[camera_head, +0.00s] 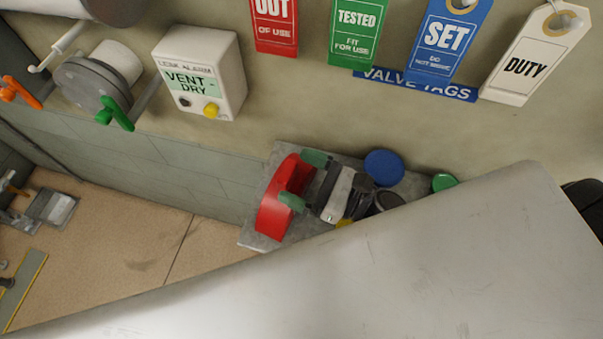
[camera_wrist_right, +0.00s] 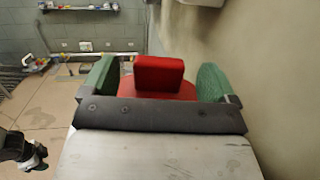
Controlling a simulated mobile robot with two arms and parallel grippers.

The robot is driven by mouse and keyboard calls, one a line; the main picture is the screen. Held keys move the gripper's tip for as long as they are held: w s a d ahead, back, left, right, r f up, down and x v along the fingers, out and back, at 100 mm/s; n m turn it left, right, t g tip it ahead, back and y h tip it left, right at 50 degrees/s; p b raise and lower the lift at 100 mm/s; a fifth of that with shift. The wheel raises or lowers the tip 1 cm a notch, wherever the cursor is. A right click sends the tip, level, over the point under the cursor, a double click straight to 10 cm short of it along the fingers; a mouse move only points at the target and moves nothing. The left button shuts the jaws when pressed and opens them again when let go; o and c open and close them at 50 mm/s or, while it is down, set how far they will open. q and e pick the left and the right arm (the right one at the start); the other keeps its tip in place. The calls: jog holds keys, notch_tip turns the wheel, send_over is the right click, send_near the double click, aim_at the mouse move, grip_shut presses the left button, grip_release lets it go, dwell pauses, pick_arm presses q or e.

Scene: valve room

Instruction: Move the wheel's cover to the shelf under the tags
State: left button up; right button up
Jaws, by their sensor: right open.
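The red cover (camera_head: 274,209) rests on the left end of the grey shelf (camera_head: 256,241) under the hanging valve tags (camera_head: 418,84). My right gripper (camera_head: 303,180) is at the cover's right side with its green-padded fingers spread. In the right wrist view the cover's red block (camera_wrist_right: 159,76) stands between the two green pads (camera_wrist_right: 158,84), with a visible gap on each side. The gripper is open and not clamped on it. The right part of the shelf is hidden in the head view. My left gripper does not clearly show.
A blue round lid (camera_head: 384,167) and a green one (camera_head: 445,182) are to the right of the gripper. A leak alarm box (camera_head: 201,73) and a green-handled valve (camera_head: 115,114) are on the wall at left. Open floor (camera_head: 120,232) lies left of the shelf.

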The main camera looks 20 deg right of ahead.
jog(key=b+v, duration=0.3)
jog(key=v, duration=0.3)
jog(key=shift+s+f, duration=0.1)
jog(key=shift+f, duration=0.1)
jog(key=shift+s+d+r+b, duration=0.1)
jog(key=shift+s+d+b, duration=0.35)
jog(key=shift+d, duration=0.1)
